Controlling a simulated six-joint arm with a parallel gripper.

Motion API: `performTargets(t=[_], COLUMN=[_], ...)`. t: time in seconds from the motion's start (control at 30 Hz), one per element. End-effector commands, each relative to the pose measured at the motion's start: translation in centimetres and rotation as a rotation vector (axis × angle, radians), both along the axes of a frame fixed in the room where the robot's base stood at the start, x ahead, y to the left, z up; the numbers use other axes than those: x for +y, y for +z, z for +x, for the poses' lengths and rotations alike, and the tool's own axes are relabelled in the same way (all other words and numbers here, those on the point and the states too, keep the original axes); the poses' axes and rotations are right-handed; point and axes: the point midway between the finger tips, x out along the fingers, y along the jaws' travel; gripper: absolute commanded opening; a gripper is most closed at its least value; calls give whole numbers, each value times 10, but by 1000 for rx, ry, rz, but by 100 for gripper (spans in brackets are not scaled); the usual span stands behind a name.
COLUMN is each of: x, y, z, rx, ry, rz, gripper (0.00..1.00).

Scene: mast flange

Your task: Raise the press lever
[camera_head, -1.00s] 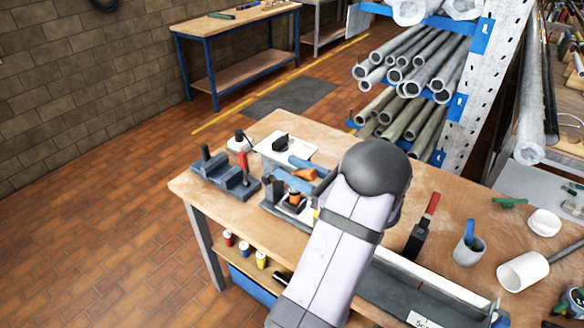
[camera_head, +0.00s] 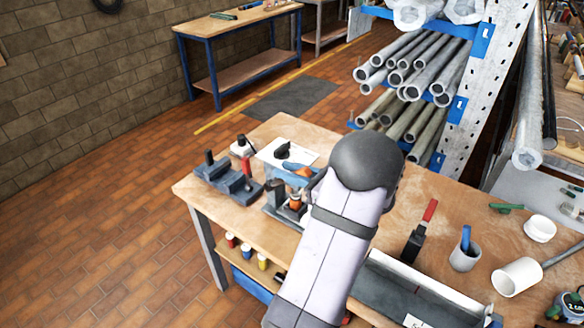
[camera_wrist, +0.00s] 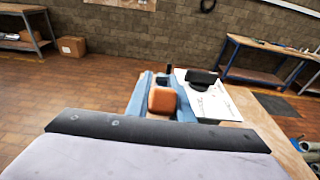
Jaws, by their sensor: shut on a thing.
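The press (camera_head: 277,196) is a small dark grey device near the bench's left end, with an orange part low on it; my arm hides part of it. My blue gripper (camera_head: 297,171) is just above and behind the press in the head view, partly covered by my arm. In the wrist view, my gripper (camera_wrist: 160,95) is shut around an orange block (camera_wrist: 162,99), which looks like the grip of the press lever. The lever's shaft and its joint to the press are hidden in that view.
A white plate with a black knob (camera_head: 283,151) lies behind the gripper. A grey fixture (camera_head: 228,180) stands to the left. To the right are a red-handled clamp (camera_head: 420,232), a grey cup (camera_head: 466,250) and a long grey tray (camera_head: 400,290). The bench's front left edge is close.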

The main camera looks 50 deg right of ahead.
Motion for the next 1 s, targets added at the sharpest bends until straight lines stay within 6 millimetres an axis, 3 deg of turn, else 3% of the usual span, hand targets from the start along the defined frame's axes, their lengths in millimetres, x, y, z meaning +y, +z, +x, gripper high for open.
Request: performTargets(t=[0.03, 0.37, 1.0], x=[1, 0, -1], y=[14, 30, 22], z=[5, 38, 96], rx=[41, 346, 838], ry=[3, 4, 1], rz=[-5, -7, -13], gripper=[0, 0, 0])
